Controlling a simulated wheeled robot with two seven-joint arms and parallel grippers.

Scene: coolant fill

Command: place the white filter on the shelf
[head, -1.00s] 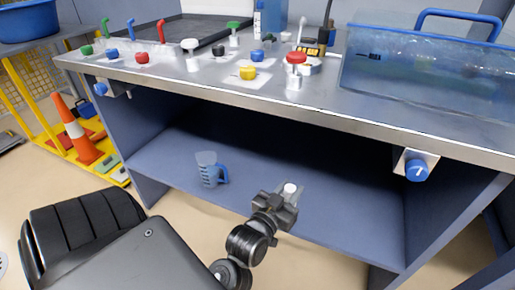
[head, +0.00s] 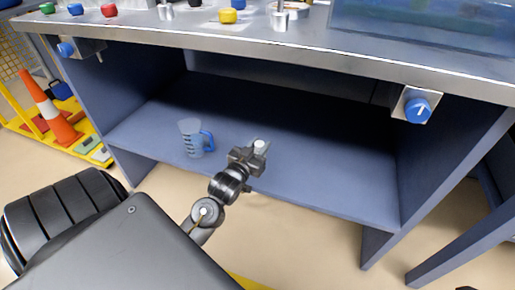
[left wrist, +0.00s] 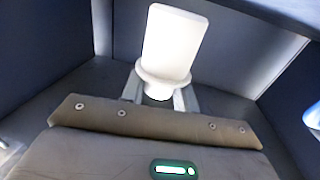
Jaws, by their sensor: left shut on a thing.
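The white filter (left wrist: 168,48) is a pale piece with a round collar, held between the fingers of my left gripper (left wrist: 160,92) in the left wrist view. In the head view only its small white top (head: 260,144) shows at the tip of my left gripper (head: 253,155). The gripper is shut on it, over the front part of the blue-grey shelf (head: 310,180) under the bench. I cannot tell whether the filter touches the shelf. My right gripper is not in view.
The metal bench top (head: 300,58) overhangs the shelf. Blue knobs (head: 417,109) hang under its front edge. The shelf is clear right of the gripper. An orange cone (head: 52,112) stands at left.

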